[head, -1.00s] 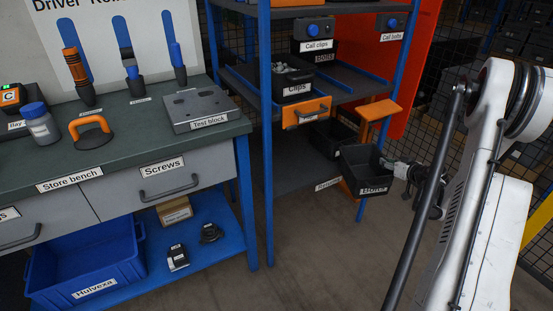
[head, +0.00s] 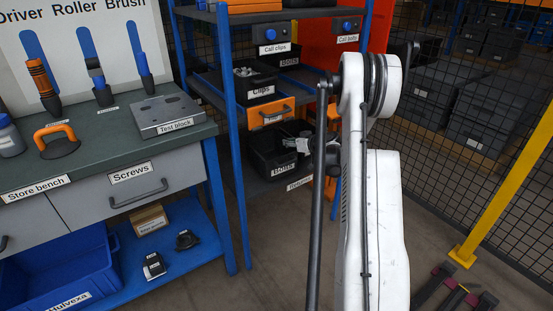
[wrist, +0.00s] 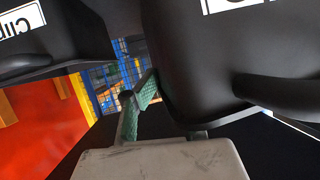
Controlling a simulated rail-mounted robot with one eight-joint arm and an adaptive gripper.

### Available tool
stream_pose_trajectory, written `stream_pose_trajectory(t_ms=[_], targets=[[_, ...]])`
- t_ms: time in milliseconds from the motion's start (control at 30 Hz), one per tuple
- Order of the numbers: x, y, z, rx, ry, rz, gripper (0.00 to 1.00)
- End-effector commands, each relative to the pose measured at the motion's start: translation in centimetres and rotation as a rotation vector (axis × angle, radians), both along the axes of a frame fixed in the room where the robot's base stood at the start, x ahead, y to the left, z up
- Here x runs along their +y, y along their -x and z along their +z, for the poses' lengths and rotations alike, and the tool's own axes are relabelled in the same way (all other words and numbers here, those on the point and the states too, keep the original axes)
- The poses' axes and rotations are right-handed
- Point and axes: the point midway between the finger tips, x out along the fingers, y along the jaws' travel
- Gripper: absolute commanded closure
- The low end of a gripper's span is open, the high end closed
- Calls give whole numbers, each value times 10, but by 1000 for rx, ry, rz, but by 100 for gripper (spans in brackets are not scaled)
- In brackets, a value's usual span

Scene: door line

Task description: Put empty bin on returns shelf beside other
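The black bin labelled Bolts (head: 262,160) is at the lower shelf level of the blue rack, under the Clips bin, and its inside looks dark and empty. It fills the right of the wrist view (wrist: 215,60). My gripper (head: 303,145) is at its right side. In the wrist view my green-padded fingers (wrist: 165,112) are at its wall, one partly hidden behind it; they appear closed on it. The returns shelf (head: 282,189) shows its label below the bin; I cannot tell whether the bin touches it. The other bin there is not clearly distinguishable.
The Clips bin (head: 248,84) is just above, and close by in the wrist view (wrist: 35,50). An orange-fronted piece (head: 270,113) hangs under it. A blue rack post (head: 236,150) stands left. A yellow post (head: 505,180) and mesh fence are right.

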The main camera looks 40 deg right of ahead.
Motion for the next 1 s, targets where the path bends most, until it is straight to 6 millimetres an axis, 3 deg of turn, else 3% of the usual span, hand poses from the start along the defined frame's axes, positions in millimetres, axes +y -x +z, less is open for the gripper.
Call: stream_pose_trajectory(t_ms=[33,200,400,567,833,1000], targets=[[0,-19,5,-1,-5,13,100],[0,-66,25,-4,-18,43,100],[3,-96,41,-5,-26,62,100],[3,-102,35,-5,-29,66,100],[3,-102,-10,-5,-29,66,100],[3,-101,-23,-5,-29,66,100]])
